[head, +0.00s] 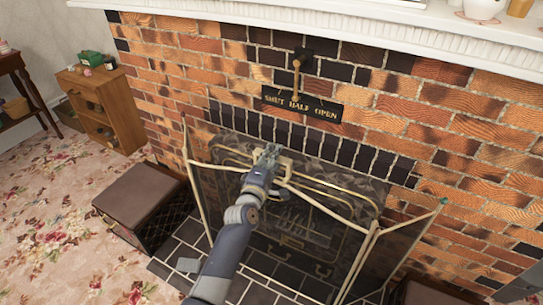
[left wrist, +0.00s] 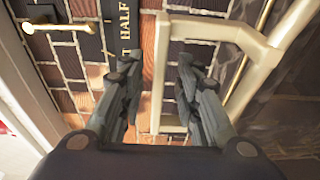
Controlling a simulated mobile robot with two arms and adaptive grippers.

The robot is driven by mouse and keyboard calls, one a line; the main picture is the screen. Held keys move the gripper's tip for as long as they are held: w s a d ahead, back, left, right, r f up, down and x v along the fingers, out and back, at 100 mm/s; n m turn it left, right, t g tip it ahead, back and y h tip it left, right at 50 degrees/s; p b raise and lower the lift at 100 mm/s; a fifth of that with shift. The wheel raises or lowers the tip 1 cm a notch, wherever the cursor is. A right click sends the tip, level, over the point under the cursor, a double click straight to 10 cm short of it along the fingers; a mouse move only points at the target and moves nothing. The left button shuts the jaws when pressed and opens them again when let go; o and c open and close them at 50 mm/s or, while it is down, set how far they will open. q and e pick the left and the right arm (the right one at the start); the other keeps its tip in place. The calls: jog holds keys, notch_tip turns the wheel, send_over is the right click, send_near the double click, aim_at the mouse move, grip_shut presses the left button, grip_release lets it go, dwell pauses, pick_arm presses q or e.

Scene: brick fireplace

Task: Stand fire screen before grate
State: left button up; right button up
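The fire screen (head: 345,218) stands on the dark hearth with its side panels angled outward. It has a pale brass frame and see-through dark mesh. The grate (head: 292,240) shows dimly through the middle panel. My left gripper (head: 268,152) is at the handle on the screen's top rail, and my left arm hides part of the screen. In the left wrist view, the fingers of my left gripper (left wrist: 158,75) are apart, with the pale handle bar (left wrist: 160,50) showing between them. I cannot tell whether either finger touches it. My right gripper is not in view.
The brick wall holds a "SHUT HALF OPEN" plate (head: 301,104) with a brass lever above the opening. A white mantel (head: 300,18) runs across the top. A brown-topped box (head: 140,195) stands left of the screen. Dark tiles (head: 185,248) and floral carpet (head: 50,225) lie in front.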

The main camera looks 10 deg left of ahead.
pick_arm(q)
jog(key=s+a+r, duration=0.1)
jog(key=s+a, duration=0.1)
jog(key=s, duration=1)
jog(key=s+f+m+g, duration=0.3)
jog(key=s+f, duration=0.2)
jog(key=f, duration=0.6)
jog(key=s+f+m+g+p, duration=0.1)
jog(key=s+f+m+g, duration=0.3)
jog(key=f, duration=0.7)
jog(key=s+f+m+g, duration=0.15)
jog(key=s+f, duration=0.35)
jog(key=f, duration=0.6)
jog(key=s+a+f+m+g+y, duration=0.1)
jog(key=s+f, duration=0.5)
jog(key=s, duration=0.6)
jog(key=s+a+f+m+g+y+p, duration=0.1)
jog(key=s+a+f+m+g, duration=0.3)
jog(key=s, duration=0.8)
jog(key=s+a+f+m+g, duration=0.3)
jog(key=s+a+f+m, duration=0.2)
jog(key=s, duration=0.8)
notch_tip(320, 180, down, 4)
jog(key=shift+a+r+y, duration=0.1)
jog(key=shift+a+y, duration=0.15)
jog(key=shift+y, duration=0.15)
